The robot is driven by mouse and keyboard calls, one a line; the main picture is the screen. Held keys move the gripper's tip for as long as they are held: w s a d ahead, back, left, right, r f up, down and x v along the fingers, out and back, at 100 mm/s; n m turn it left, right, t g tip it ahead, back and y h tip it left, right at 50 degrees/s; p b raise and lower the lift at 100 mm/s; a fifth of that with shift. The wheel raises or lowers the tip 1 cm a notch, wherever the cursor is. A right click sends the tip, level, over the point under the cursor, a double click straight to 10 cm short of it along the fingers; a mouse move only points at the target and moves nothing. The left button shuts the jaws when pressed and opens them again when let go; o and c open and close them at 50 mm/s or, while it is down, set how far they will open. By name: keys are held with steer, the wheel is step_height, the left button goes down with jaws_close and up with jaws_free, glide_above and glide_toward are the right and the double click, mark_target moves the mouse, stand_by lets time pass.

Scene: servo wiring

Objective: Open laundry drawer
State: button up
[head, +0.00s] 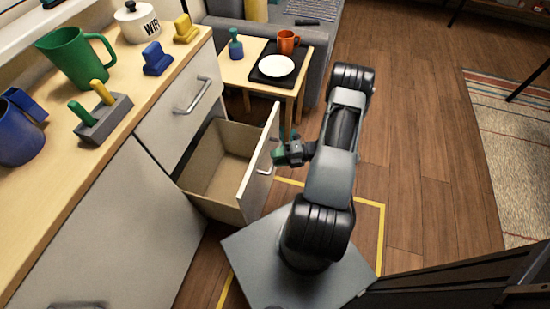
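The lower drawer (222,168) of the white cabinet is pulled out in the head view, and its inside looks empty. Its white front panel (258,160) faces right and carries a metal bar handle (266,172). My gripper (279,155) has green fingers and is just right of the front panel, beside the handle. The fingers are small and seen from above, so I cannot tell whether they are open, shut or touching the handle. The upper drawer (178,110) with its own bar handle (192,96) is closed.
The wooden counter (40,200) holds a green pitcher (75,57), a blue mug (18,130), a grey block with pegs (103,118) and a white pot (137,20). A low table (236,72) stands behind the drawer.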

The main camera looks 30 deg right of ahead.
steer(key=p+v, duration=0.1)
steer(key=v, duration=1.2)
steer(key=shift+p, duration=0.35)
steer(key=shift+r, duration=0.1)
steer(key=s+a+f+n+g+h, duration=0.1)
steer(key=s+a+n+g, duration=0.15)
steer(key=n, duration=0.65)
steer(key=a+r+n+h+p, duration=0.4)
steer(key=r+n, duration=0.7)
steer(key=r, duration=0.6)
steer(key=a+r+n+h+p, duration=0.5)
steer(key=a+r+n+p, duration=0.3)
steer(key=r, duration=1)
steer(key=a+r+n+h+p, duration=0.4)
steer(key=a+r+n+p, duration=0.3)
steer(key=r+n+p, duration=0.4)
step_height(320, 180, up, 7)
steer(key=w+n, duration=0.1)
steer(key=n, duration=0.2)
steer(key=shift+f+h, duration=0.15)
steer(key=shift+h, duration=0.15)
steer(key=shift+a+g, duration=0.15)
steer(key=shift+g, duration=0.1)
